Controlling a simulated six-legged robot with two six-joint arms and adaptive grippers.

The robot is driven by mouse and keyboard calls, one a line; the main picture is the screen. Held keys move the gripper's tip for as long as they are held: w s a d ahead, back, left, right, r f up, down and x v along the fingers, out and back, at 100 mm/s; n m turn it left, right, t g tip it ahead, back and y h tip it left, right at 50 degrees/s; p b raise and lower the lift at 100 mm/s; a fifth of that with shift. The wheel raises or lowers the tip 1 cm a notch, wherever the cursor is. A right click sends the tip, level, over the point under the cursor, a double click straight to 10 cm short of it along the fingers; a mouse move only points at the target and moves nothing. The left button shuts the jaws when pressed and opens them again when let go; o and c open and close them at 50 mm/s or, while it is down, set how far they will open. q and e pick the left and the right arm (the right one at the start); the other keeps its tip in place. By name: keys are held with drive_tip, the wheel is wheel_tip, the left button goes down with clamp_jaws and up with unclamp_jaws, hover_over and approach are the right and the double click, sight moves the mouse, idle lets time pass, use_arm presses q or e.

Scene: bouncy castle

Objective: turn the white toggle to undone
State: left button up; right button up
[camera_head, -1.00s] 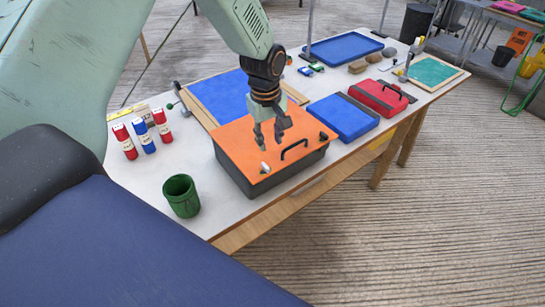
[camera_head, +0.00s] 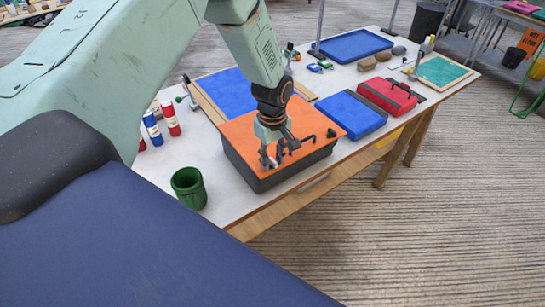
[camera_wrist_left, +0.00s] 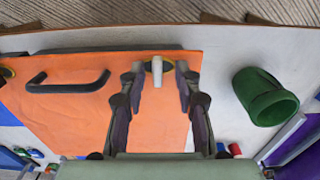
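The white toggle (camera_wrist_left: 157,70) sits on a small yellow mount at the edge of the orange lid (camera_wrist_left: 150,120) in the left wrist view. My left gripper (camera_wrist_left: 160,84) is open around it, with a finger on each side and visible gaps between. In the head view my left gripper (camera_head: 276,159) reaches down over the near corner of the lid (camera_head: 240,130), and its fingers mostly hide the toggle. The lid tops a dark grey box (camera_head: 290,178). My right gripper is in neither view.
A black handle (camera_wrist_left: 68,82) stands on the lid beside the gripper. A green cup (camera_head: 189,188) stands left of the box, and red and blue bottles (camera_head: 152,128) stand behind it. A blue case (camera_head: 351,115) and red case (camera_head: 390,95) lie to the right.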

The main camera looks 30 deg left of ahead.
use_arm(q)
drive_tip(key=shift+w+d, duration=0.1)
drive_tip(key=shift+d, duration=0.05)
drive_tip(key=shift+c, duration=0.3)
drive_tip(key=shift+w+f, duration=0.15)
drive_tip(key=shift+c, duration=1.4)
drive_tip(key=shift+s, duration=0.2)
clamp_jaws()
